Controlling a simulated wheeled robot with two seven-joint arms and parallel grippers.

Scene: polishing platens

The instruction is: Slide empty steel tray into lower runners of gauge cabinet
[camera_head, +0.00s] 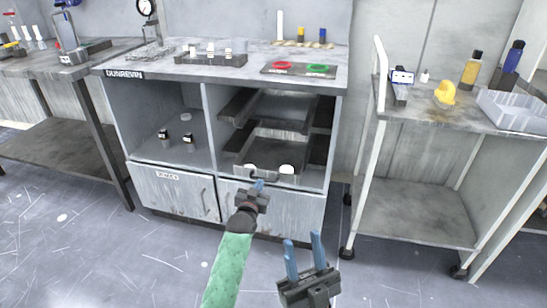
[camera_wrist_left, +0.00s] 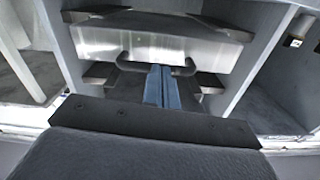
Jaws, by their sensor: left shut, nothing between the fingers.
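The gauge cabinet (camera_head: 209,118) has an open right bay with dark runners (camera_head: 321,113) on its side walls. A dark, shallow steel tray (camera_head: 275,153) sits low in that bay and looks empty. In the left wrist view, a bright steel face (camera_wrist_left: 160,45) and a dark handle (camera_wrist_left: 188,69) show behind my fingers. My left gripper (camera_head: 259,186) is shut and empty in front of the bay; its blue fingers (camera_wrist_left: 160,86) overlap the handle in view, contact unclear. My right gripper (camera_head: 304,252) is open and empty, lower right, away from the cabinet.
Lower doors (camera_head: 172,192) are closed below the bay. A wheeled cart (camera_head: 415,208) stands to the right and a workbench (camera_head: 55,142) to the left. The cabinet top holds a block rack (camera_head: 211,58) and a mat with red and green rings (camera_head: 299,69). Floor in front is clear.

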